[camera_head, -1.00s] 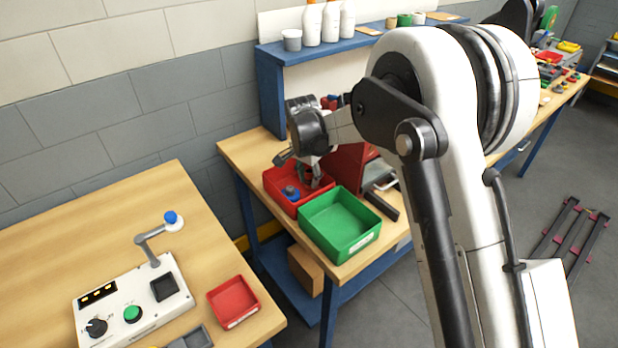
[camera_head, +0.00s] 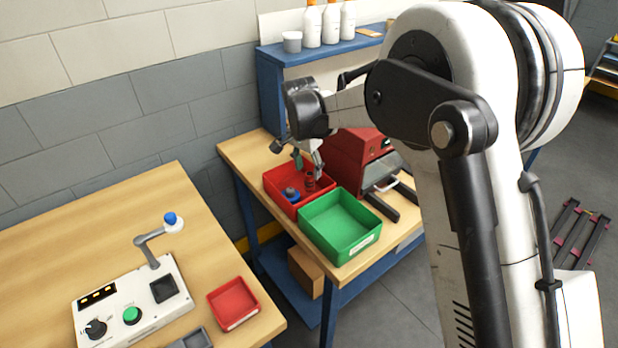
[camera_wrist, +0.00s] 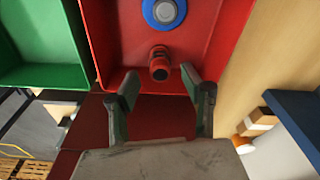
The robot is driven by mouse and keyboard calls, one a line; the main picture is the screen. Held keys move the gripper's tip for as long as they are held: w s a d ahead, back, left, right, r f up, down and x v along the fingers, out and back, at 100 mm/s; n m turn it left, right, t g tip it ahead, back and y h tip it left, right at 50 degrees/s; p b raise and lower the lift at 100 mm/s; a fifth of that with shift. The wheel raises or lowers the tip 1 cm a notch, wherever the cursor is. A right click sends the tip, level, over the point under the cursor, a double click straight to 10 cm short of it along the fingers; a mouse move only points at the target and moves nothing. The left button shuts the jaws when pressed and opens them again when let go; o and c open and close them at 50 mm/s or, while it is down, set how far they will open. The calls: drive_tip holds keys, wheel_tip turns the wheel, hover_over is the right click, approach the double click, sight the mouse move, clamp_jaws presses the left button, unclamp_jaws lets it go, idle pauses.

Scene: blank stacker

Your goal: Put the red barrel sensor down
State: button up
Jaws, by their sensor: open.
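The red barrel sensor (camera_head: 310,181) is in the red bin (camera_head: 272,186) on the far bench, near the bin's right side, and looks upright. In the wrist view the sensor (camera_wrist: 159,62) has a dark round end facing the camera, and the red bin's floor (camera_wrist: 120,50) shows around it. My gripper (camera_head: 308,160) is above the bin, pointing down. In the wrist view its two fingers (camera_wrist: 160,84) are spread apart with nothing between them, and the sensor shows just beyond the tips, apart from both.
A blue round part (camera_wrist: 163,12) lies in the same bin beside the sensor. A green bin (camera_head: 322,247) adjoins the red one. A red machine (camera_head: 352,155) with a handle stands behind it. A shelf holding bottles (camera_head: 312,25) is at the back. A smaller red tray (camera_head: 232,302) is on the near table.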

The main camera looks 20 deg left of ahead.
wheel_tip(320, 180, up, 7)
drive_tip(key=shift+s, duration=0.35)
drive_tip(key=shift+a, duration=0.1)
drive_tip(key=s+d+r+n+t, duration=0.1)
drive_tip(key=s+d+r, duration=0.35)
drive_tip(key=d, duration=0.45)
drive_tip(key=s+d+r+t+y, duration=0.1)
drive_tip(key=s+d+r, duration=0.3)
drive_tip(key=d, duration=0.5)
drive_tip(key=s+d+r+n+t, duration=0.1)
drive_tip(key=s+d+r, duration=0.3)
drive_tip(key=d, duration=0.6)
drive_tip(key=s+d+f+n+t, duration=0.2)
drive_tip(key=s+d+f, duration=0.2)
drive_tip(key=s+d, duration=1)
drive_tip(key=s, duration=0.4)
drive_tip(key=shift+d+f+t+h, duration=0.2)
drive_tip(key=shift+d+t+h, duration=0.1)
drive_tip(key=shift+t, duration=0.1)
